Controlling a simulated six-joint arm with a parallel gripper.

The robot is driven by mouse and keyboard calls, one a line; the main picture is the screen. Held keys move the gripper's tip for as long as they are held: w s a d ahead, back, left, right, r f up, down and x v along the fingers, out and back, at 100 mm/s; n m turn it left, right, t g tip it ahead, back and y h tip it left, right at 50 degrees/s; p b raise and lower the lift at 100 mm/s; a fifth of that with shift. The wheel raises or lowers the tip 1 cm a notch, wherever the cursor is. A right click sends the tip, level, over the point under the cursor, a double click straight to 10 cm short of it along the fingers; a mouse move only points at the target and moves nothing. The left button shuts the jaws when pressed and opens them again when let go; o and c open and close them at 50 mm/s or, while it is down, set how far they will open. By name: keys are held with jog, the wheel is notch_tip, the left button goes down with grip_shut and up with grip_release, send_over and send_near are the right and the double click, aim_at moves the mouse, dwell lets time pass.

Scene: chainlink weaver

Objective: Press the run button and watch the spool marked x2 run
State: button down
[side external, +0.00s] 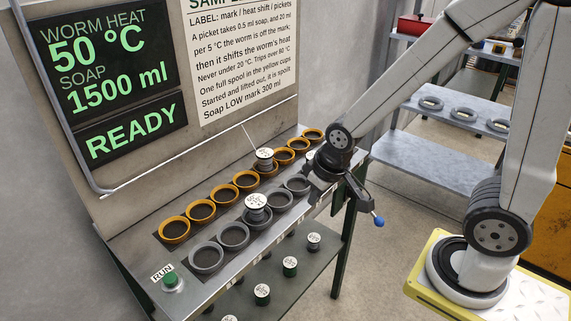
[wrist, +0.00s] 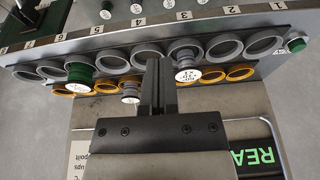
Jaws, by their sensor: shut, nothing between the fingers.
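The green run button (side external: 173,282) sits at the near left corner of the bench, beside its RUN label; the wrist view shows it at the right (wrist: 297,45). One spool (side external: 264,160) stands in the yellow cup row. Another (side external: 256,208) stands in the grey row. A green spool (wrist: 80,72) in the grey row shows in the wrist view. Their label marks are too small to read surely, so I cannot tell which is x2. My gripper (wrist: 160,62) is shut and empty above the cups, apart from the button. The display (side external: 110,70) reads 50 °C, 1500 ml, READY.
A text panel (side external: 240,55) stands behind the cups. Several spools, one of them here (side external: 290,266), stand on the lower shelf. Metal shelves (side external: 440,150) stand at the back right.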

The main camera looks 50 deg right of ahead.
jog(key=w+a+t+y, duration=0.2)
jog(key=w+a+t, duration=0.1)
jog(key=w+a, duration=0.9)
jog(key=r+m+t+y, duration=0.1)
jog(key=m+y, duration=0.1)
jog(key=y, duration=0.1)
send_over(173, 279)
jog(key=shift+r, duration=0.1)
jog(key=shift+f, duration=0.2)
jog(key=shift+f, duration=4.2)
